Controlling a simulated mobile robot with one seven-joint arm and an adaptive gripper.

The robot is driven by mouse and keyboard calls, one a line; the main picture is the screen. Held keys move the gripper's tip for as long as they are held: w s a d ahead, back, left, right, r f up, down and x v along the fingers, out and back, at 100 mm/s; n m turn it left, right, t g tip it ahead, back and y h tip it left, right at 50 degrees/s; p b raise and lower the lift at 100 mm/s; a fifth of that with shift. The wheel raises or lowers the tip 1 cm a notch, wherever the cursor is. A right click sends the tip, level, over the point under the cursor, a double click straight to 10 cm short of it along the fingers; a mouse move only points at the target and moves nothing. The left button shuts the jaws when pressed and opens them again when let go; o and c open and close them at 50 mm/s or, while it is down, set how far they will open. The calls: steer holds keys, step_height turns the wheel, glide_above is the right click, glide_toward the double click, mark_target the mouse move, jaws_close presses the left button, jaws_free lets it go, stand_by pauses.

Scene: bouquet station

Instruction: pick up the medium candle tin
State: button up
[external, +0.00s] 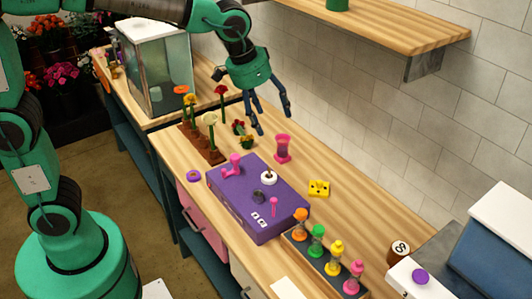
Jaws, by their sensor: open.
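I cannot pick out the medium candle tin with certainty in the external view. Small round items that could be tins include a dark one (258,195) and a white one with a dark top (268,178), both on the purple box (236,208). A purple round item (420,277) lies at the lower right. My gripper (273,120) is open and empty, fingers pointing down. It hangs above the back of the wooden counter (345,215), near the pink hourglass-shaped item (283,148) and the small potted plant (240,128).
Flowers stand in a brown planter (203,145) left of my gripper. Colourful hourglass-like items fill a dark tray (325,262) in front. A yellow block (319,188) and a brown can marked 8 (398,250) stand rightward. A wooden shelf (400,30) overhangs the back.

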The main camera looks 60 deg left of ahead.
steer(key=w+d+f+p, duration=0.1)
steer(key=w+d+p, duration=0.3)
steer(key=w+d, duration=0.45)
steer(key=m+g+p, duration=0.1)
steer(key=g+p, duration=0.1)
steer(key=p, duration=0.8)
glide_above(400, 248)
steer(key=s, duration=0.1)
step_height(400, 248, down, 20)
steer(key=shift+s+a+r+y, duration=0.1)
steer(key=shift+s+a+y, duration=0.1)
steer(key=shift+y, duration=0.1)
steer(key=shift+w+d+f+p, duration=0.1)
steer(key=shift+w+f+p, duration=0.1)
steer(key=shift+f, duration=1.2)
steer(key=shift+w+f+p, duration=0.15)
steer(key=shift+f+p, duration=0.05)
steer(key=shift+f, duration=1.25)
steer(key=shift+w+d+f+p, duration=0.1)
steer(key=shift+w+f+p, duration=0.1)
steer(key=shift+f, duration=1.2)
steer(key=shift+f, duration=0.1)
steer(key=shift+w+f+p, duration=0.15)
steer(key=shift+f+p, duration=0.1)
steer(key=shift+f, duration=1)
steer(key=shift+w+f+p, duration=0.1)
steer(key=shift+f+p, duration=0.15)
steer(key=shift+f, duration=1)
